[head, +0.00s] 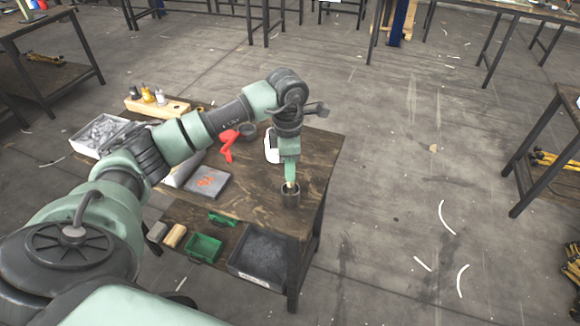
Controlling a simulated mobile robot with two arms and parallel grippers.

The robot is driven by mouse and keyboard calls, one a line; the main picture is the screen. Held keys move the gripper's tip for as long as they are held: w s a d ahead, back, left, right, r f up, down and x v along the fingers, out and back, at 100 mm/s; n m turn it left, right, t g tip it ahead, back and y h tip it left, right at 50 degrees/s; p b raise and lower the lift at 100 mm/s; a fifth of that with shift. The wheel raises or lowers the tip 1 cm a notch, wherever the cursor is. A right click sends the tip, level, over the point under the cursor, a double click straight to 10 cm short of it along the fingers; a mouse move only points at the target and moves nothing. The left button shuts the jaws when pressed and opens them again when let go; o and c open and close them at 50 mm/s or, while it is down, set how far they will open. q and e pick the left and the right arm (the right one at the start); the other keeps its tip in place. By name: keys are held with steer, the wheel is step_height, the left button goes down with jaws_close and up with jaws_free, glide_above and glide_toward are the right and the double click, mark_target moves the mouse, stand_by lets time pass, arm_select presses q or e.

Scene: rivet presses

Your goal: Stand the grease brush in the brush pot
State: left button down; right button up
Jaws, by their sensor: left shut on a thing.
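The brush pot (290,199) is a small dark cylinder near the right front edge of the wooden worktable. My left gripper (290,178) points straight down just above the pot. It is shut on the grease brush (290,186), of which only a small pale tan part shows between the fingers and the pot mouth. The brush looks upright and in line with the pot's opening. Its lower end is hidden, so I cannot tell whether it touches the bottom. My right gripper is out of view.
The worktable (326,152) also holds a red tool (228,145), a grey tray with orange marks (208,182), a white item (271,147) and a wooden block with bottles (157,106). Green bins (205,247) and a dark bin (262,256) sit below. The tabletop beside the pot is clear.

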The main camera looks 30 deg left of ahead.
arm_select(q)
steer(key=shift+f, duration=0.1)
steer(key=c, duration=1.3)
jaws_free()
steer(key=shift+o, duration=0.2)
step_height(320, 180, up, 8)
steer(key=shift+s+a+f+b, duration=0.1)
steer(key=shift+b, duration=0.7)
